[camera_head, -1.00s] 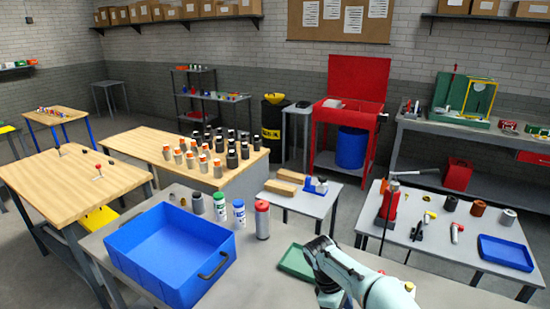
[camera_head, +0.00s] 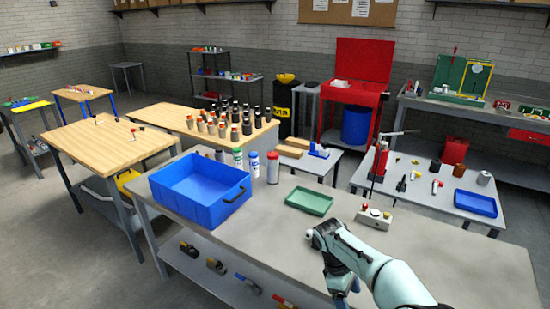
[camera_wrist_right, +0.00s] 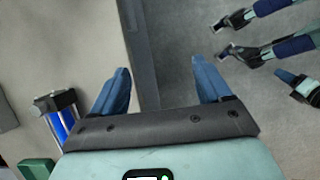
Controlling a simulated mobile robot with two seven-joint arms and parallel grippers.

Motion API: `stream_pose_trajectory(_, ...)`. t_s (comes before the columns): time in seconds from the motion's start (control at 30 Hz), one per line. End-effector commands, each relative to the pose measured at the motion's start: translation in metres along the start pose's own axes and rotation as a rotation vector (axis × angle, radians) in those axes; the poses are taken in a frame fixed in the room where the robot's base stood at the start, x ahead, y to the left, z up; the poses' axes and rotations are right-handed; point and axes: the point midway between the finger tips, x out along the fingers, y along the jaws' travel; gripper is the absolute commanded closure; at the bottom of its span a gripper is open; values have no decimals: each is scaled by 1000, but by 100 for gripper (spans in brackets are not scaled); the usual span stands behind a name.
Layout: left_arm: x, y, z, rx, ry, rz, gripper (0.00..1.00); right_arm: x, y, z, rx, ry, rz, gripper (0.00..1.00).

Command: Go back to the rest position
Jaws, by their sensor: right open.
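My right arm comes in at the bottom right of the head view. Its gripper (camera_head: 343,284) points down at the front edge of the grey workbench (camera_head: 440,258), partly hidden by the wrist. In the right wrist view the two blue fingers (camera_wrist_right: 160,88) are wide apart with nothing between them. Below them are a dark edge and grey floor. My left gripper is not in the head view.
The workbench holds a blue bin (camera_head: 200,190), a green tray (camera_head: 309,201), several bottles and a small box with a red button (camera_head: 374,217). A lower shelf (camera_head: 225,272) carries small items. Floor is clear at the left.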

Motion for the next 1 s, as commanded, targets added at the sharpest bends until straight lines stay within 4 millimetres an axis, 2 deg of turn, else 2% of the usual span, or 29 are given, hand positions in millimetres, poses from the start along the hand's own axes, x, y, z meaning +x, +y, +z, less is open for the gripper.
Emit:
stream_pose_trajectory(0.03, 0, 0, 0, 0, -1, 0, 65, 12, -2, -5, 1, 7, -13, 23)
stream_pose_trajectory(0.1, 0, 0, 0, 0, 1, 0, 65, 52, -12, -23, 21, 60, -56, 23)
stream_pose_trajectory(0.17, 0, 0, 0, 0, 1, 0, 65, 83, -23, -37, 48, 108, -93, 23)
stream_pose_trajectory(0.27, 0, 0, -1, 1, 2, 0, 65, 136, -49, -58, 120, 191, -173, 23)
stream_pose_trajectory(0.4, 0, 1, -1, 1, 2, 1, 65, 211, -104, -80, 302, 310, -318, 23)
stream_pose_trajectory(0.53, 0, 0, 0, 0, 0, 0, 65, 266, -164, -87, 553, 391, -457, 23)
stream_pose_trajectory(0.6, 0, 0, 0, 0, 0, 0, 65, 288, -194, -84, 707, 415, -518, 23)
stream_pose_trajectory(0.7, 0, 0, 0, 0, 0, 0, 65, 310, -230, -73, 917, 427, -576, 23)
stream_pose_trajectory(0.8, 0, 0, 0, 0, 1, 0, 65, 322, -256, -60, 1089, 421, -603, 23)
stream_pose_trajectory(0.9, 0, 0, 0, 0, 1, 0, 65, 328, -272, -49, 1202, 412, -610, 23)
stream_pose_trajectory(1.0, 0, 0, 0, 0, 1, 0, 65, 331, -278, -44, 1258, 408, -608, 23)
